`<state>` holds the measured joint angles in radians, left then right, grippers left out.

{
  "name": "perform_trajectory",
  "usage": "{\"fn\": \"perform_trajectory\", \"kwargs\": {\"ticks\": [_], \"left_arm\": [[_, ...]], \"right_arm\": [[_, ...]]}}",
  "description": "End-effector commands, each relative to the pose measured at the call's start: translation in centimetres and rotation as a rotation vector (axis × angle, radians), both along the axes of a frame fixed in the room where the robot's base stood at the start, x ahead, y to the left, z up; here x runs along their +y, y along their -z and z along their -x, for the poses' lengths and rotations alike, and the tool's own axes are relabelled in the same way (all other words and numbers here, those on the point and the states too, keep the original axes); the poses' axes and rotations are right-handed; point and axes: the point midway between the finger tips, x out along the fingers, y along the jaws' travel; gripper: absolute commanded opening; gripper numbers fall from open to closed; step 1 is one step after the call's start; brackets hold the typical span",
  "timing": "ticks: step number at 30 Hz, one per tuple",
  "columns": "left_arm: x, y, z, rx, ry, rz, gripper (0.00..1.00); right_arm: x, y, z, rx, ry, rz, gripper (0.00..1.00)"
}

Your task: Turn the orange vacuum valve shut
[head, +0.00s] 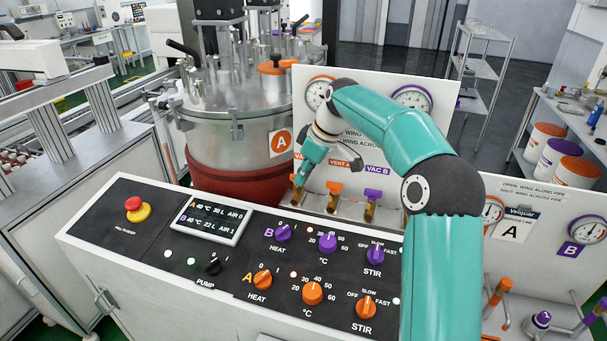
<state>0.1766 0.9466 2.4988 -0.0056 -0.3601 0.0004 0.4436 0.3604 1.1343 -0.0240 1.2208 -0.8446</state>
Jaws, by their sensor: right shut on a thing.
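A row of small wing valves stands on the white panel behind the control console. The leftmost, the orange vacuum valve (296,194), is largely covered by my right gripper (299,181). That gripper reaches down from the teal arm and is shut on the valve's wing. The wing's angle is hidden by the fingers. An orange-winged valve under the VENT A label (334,187) stands just right of it, and a purple-winged VAC B valve (372,194) stands further right. My left gripper is not in view.
The control console (150,222) with knobs, a display and a red stop button (133,203) lies in front of the valves. A steel vessel (235,115) marked A stands behind at left. Gauges (412,98) sit above the valves. My arm covers part of the panel.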

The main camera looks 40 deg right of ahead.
Motion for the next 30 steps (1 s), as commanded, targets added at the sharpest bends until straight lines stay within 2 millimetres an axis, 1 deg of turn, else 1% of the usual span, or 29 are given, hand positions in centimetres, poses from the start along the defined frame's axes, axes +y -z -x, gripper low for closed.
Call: {"fn": "perform_trajectory", "kwargs": {"ticks": [1, 12, 13, 17, 26, 30], "left_arm": [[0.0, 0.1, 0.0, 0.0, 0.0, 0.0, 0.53], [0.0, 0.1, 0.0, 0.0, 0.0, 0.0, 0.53], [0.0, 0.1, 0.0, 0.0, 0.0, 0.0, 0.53], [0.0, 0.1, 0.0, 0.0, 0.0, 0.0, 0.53], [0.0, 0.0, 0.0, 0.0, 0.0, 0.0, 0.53], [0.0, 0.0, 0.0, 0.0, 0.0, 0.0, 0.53]], "right_arm": [[0.2, 0.6, 0.1, 0.013, -0.009, -0.007, 0.0], [0.2, 0.6, 0.1, 0.015, -0.014, -0.007, 0.0], [0.2, 0.6, 0.1, 0.015, -0.014, -0.007, 0.15], [0.2, 0.6, 0.1, 0.015, -0.013, -0.006, 0.36], [0.1, 0.2, 0.0, 0.007, -0.01, -0.002, 0.36], [-0.1, -0.5, 0.2, 0.005, -0.01, -0.001, 0.36]]}}
